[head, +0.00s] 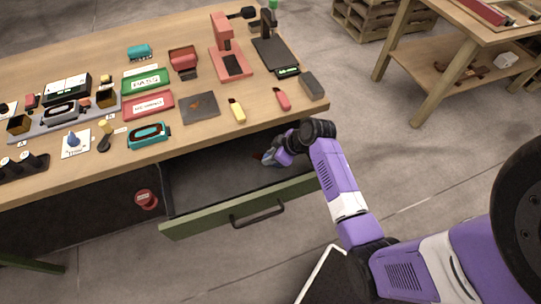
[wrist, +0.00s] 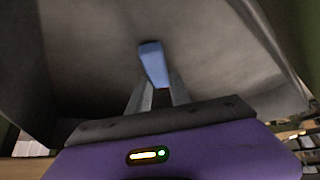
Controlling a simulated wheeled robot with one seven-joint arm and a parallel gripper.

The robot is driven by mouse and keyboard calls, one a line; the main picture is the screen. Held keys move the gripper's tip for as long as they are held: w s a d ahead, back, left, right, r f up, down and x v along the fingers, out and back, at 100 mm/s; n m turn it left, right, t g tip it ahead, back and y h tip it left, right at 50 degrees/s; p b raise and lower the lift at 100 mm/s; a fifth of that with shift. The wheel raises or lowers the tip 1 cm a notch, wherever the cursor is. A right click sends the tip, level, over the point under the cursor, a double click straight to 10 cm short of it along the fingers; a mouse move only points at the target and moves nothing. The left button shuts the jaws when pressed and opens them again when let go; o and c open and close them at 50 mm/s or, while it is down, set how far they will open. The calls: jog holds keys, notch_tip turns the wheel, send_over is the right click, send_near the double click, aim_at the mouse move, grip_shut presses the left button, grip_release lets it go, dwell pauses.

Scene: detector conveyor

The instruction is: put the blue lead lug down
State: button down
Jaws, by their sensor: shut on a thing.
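The blue lead lug (wrist: 153,62) shows in the wrist view as a small blue block between the tips of my two grey fingers. My gripper (wrist: 160,92) is shut on it. In the head view my gripper (head: 271,160) reaches down into the open drawer (head: 205,183), near its right end. The lug cannot be made out clearly there. In the wrist view the grey drawer surface lies beyond the lug; I cannot tell whether the lug touches it.
The drawer's green front (head: 200,221) with a dark handle (head: 258,214) stands pulled out below the table edge. The wooden table (head: 205,133) above is crowded: a yellow marker (head: 237,111), a red marker (head: 283,99), a dark plate (head: 200,107) and a teal-framed device (head: 149,134). The drawer's left floor looks clear.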

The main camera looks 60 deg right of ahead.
jog(key=shift+f, duration=0.1)
jog(key=c, duration=1.2)
grip_release()
jog(key=shift+r, duration=0.25)
jog(key=v, duration=1.2)
jog(key=shift+f, duration=0.1)
